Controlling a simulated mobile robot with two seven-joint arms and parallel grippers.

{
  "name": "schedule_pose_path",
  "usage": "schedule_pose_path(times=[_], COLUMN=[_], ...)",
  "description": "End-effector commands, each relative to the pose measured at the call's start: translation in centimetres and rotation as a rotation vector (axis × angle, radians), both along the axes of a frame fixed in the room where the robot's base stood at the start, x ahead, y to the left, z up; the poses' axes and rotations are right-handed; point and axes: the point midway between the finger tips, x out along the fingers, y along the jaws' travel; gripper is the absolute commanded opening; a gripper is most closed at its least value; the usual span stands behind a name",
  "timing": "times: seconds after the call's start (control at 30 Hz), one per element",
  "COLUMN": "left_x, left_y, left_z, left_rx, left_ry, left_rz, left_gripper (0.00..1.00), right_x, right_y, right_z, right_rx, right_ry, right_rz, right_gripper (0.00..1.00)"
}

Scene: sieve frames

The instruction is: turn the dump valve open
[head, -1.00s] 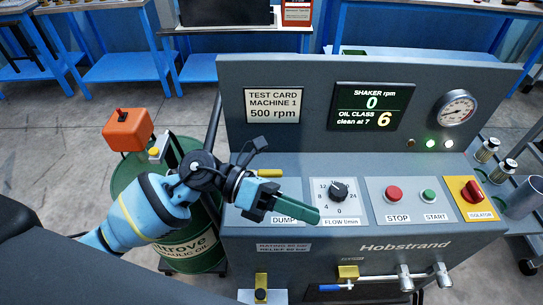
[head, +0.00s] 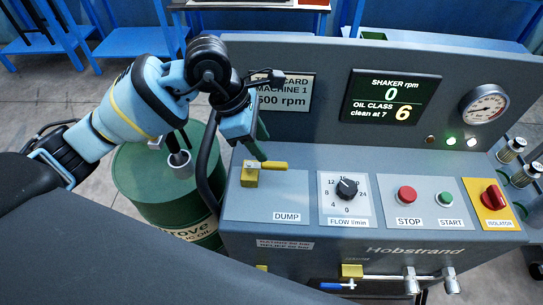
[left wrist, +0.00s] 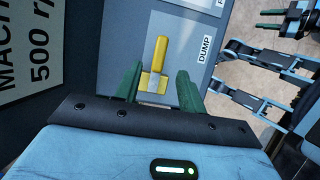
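The dump valve's yellow lever (head: 268,165) lies flat on its yellow block (head: 249,179), pointing right above the DUMP label (head: 287,217). My left gripper (head: 259,148) is just behind and above the lever, its green fingers pointing down at it. In the left wrist view my left gripper (left wrist: 160,88) is open, with its two green fingers apart. The yellow lever (left wrist: 160,55) shows beyond them, in line with the gap. I see nothing held, and I cannot tell whether a finger touches the lever.
To the right on the panel are the flow dial (head: 347,188), red stop button (head: 407,194), green start button (head: 441,197) and isolator (head: 493,197). An upright back panel with a display (head: 390,97) stands behind. A green oil drum (head: 135,190) is at the left.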

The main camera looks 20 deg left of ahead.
Motion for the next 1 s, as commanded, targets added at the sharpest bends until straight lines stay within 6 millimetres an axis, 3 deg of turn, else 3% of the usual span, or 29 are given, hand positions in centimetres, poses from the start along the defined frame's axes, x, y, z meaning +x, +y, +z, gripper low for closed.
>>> schedule_pose_path(times=[0.2, 0.4, 0.77, 1.0], left_x=[0.2, 0.5, 0.6, 0.6], left_y=[-1.3, -2.1, -2.3, -2.3], left_z=[-3.2, -5.2, -5.8, -5.8], left_rx=[-0.001, -0.002, -0.001, -0.001], left_ry=[0.005, 0.003, 0.001, 0.001], left_rz=[-0.001, 0.0, 0.0, 0.001], left_gripper=[0.4, 0.4, 0.4, 0.12], right_x=[-0.5, -0.4, 0.5, 0.6], right_y=[0.0, 0.0, 0.0, 0.0], right_z=[-0.2, -0.2, 0.2, 0.3], right_rx=[-0.001, 0.0, 0.0, 0.001], right_ry=[0.011, 0.009, -0.01, -0.013], right_rz=[0.001, 0.0, 0.0, -0.001], right_gripper=[0.36, 0.36, 0.36, 0.36])
